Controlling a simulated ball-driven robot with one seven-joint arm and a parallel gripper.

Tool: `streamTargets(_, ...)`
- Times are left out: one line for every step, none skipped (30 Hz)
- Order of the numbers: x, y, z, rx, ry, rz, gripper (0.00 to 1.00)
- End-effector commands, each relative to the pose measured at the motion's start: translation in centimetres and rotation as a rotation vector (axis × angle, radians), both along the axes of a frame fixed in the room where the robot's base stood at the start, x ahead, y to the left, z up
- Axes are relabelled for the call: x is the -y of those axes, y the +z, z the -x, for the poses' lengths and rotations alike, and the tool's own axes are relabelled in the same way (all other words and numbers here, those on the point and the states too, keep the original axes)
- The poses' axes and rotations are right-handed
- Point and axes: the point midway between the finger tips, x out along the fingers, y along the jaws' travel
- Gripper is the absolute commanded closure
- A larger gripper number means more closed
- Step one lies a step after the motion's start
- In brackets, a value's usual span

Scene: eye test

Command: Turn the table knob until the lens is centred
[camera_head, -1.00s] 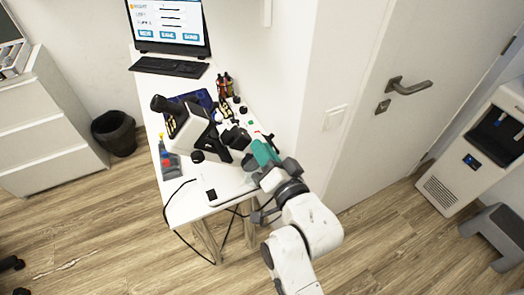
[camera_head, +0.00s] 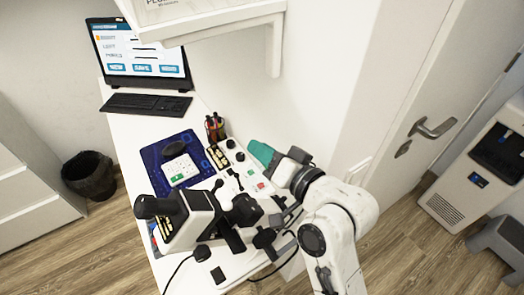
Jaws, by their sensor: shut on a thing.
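My gripper (camera_head: 285,165) is at the right edge of the white table (camera_head: 122,158), beside the wall. It is shut on a teal thing (camera_head: 262,152). Its finger contact is partly hidden by my wrist. The black and white eye-test instrument (camera_head: 180,218) stands at the near end of the table, left of my gripper and apart from it. A round black knob (camera_head: 202,252) shows at its near side. Whether this is the table knob, I cannot tell. The lens and its centring are not discernible.
A blue mat (camera_head: 152,158) with a white device (camera_head: 180,170), a pen holder (camera_head: 215,127), a keyboard (camera_head: 147,104) and a laptop screen (camera_head: 138,52) occupy the table. A shelf (camera_head: 205,22) juts from the wall above. A bin (camera_head: 90,175) stands left.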

Motion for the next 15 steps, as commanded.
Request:
streamTargets(-0.2, -0.4, 0.1, -0.001, 0.001, 0.000, 1.00)
streamTargets(-0.2, -0.5, 0.2, -0.001, 0.001, 0.000, 1.00)
streamTargets(-0.4, -0.7, 0.3, -0.002, 0.001, 0.000, 1.00)
streamTargets(-0.5, -0.9, 0.3, -0.002, 0.001, 0.000, 1.00)
streamTargets(-0.6, -1.1, 0.4, -0.002, 0.000, 0.000, 1.00)
streamTargets(-0.7, -1.3, 0.5, -0.002, 0.000, 0.000, 1.00)
streamTargets(-0.8, -1.5, 0.6, -0.001, -0.001, 0.000, 1.00)
streamTargets(-0.9, -1.7, 0.6, -0.001, -0.001, 0.000, 1.00)
streamTargets(-1.1, -1.9, 0.7, -0.002, -0.001, -0.001, 1.00)
streamTargets(-1.2, -2.1, 0.8, -0.002, -0.001, -0.001, 1.00)
streamTargets(-1.3, -2.2, 0.9, -0.002, 0.000, -0.001, 1.00)
streamTargets(-1.5, -2.4, 1.0, -0.002, 0.000, -0.001, 1.00)
streamTargets(-1.6, -2.6, 1.1, -0.002, 0.000, 0.000, 1.00)
streamTargets(-1.7, -2.8, 1.1, -0.002, 0.000, 0.000, 1.00)
streamTargets(-1.8, -3.0, 1.3, -0.001, -0.001, 0.000, 1.00)
